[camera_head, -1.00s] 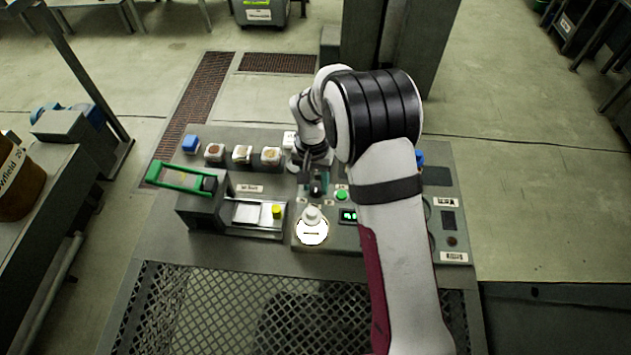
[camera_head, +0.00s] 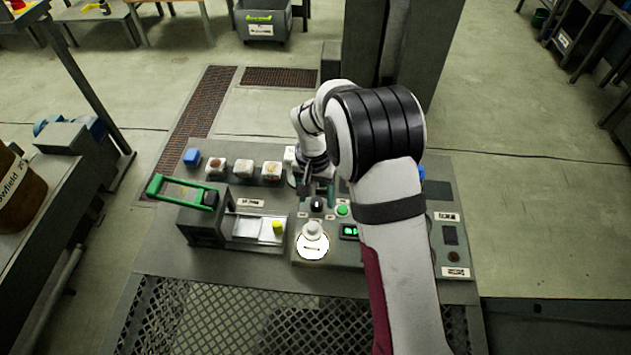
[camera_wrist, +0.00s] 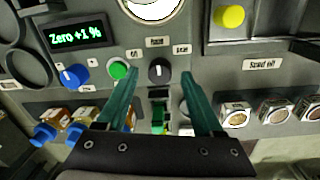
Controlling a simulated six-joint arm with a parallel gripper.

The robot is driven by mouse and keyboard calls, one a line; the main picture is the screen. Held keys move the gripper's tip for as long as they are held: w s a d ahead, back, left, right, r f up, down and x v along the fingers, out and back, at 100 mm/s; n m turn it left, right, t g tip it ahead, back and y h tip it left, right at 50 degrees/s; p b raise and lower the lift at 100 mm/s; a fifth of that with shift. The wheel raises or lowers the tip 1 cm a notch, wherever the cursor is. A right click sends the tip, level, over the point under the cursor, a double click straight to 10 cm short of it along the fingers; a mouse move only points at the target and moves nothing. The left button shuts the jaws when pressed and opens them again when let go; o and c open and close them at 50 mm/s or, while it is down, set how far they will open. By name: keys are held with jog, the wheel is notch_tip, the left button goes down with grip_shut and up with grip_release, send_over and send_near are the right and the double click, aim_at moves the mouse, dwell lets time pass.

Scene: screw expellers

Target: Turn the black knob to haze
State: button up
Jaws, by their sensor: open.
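The black knob (camera_wrist: 159,71) stands on the grey panel in the wrist view, with a pale pointer mark on its face. In the head view the knob (camera_head: 316,204) shows just in front of my gripper (camera_head: 319,192).
A green button (camera_wrist: 119,70), a blue knob (camera_wrist: 74,75) and a display (camera_wrist: 77,36) reading "Zero +1 %" are close by. Sample boxes (camera_head: 243,169) line the back; a green handle (camera_head: 181,191) rises at left.

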aim_at(314, 201)
notch_tip(314, 201, up, 15)
jog(key=shift+a, duration=0.35)
jog(key=s+d+r+m+y, duration=0.1)
jog(key=s+d+r, duration=0.3)
jog(key=s, duration=0.6)
jog(key=s+d+r+m+y, duration=0.1)
jog(key=s+d, duration=0.5)
jog(key=s, duration=0.3)
jog(key=s+d+f+m, duration=0.1)
jog(key=s+f, duration=0.2)
jog(key=s, duration=0.7)
jog(key=shift+d+f, duration=0.15)
jog(key=shift+d, duration=0.05)
